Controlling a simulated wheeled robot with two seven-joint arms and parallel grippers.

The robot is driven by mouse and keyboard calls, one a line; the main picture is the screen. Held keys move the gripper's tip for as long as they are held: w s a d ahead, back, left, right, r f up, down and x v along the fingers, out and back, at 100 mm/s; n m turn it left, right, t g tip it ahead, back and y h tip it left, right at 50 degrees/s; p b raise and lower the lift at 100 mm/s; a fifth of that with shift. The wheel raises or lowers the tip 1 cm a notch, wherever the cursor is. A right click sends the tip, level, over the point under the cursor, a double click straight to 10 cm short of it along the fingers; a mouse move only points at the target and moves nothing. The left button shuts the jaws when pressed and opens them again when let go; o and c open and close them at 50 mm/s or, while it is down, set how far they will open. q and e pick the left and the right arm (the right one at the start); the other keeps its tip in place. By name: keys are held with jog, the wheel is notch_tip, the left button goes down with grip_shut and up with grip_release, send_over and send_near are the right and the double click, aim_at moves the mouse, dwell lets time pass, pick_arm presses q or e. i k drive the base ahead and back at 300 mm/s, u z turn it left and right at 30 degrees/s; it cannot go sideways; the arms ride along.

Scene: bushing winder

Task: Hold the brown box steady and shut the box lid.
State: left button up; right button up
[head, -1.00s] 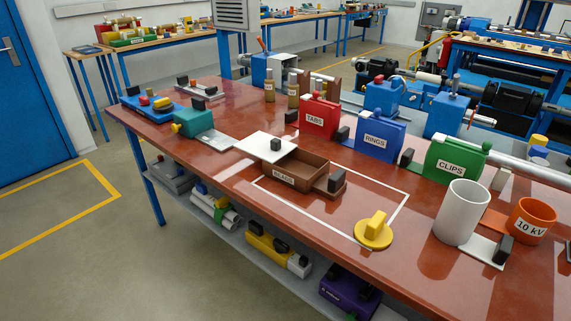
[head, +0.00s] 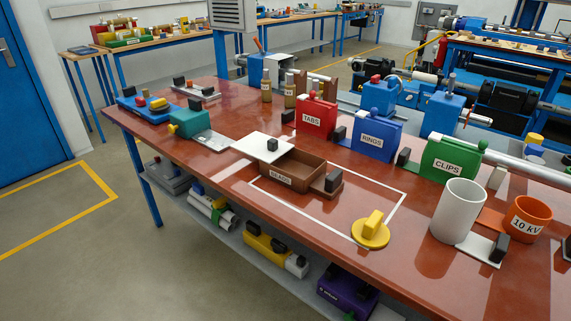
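The brown box (head: 297,165) stands on the red-brown table, at the left corner of a white outlined rectangle. It has a white label on its front and a black block handle (head: 333,181) on a ledge at its right end. Neither of my grippers is in view.
A yellow round knob piece (head: 370,229) sits at the rectangle's front corner. Behind stand the red TABS bin (head: 316,118), blue RINGS bin (head: 372,140) and green CLIPS bin (head: 449,164). A white cup (head: 457,211) and orange cup (head: 527,218) stand right. A teal device (head: 188,124) is left.

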aim_at(263, 148)
jog(key=u, duration=0.5)
jog(key=k, duration=1.2)
jog(key=u, duration=0.85)
jog(key=i, duration=1.95)
jog(key=z, duration=1.2)
jog(key=i, duration=1.05)
jog(key=z, duration=1.55)
jog(key=k, duration=0.35)
jog(key=u, duration=0.1)
jog(key=i, duration=0.45)
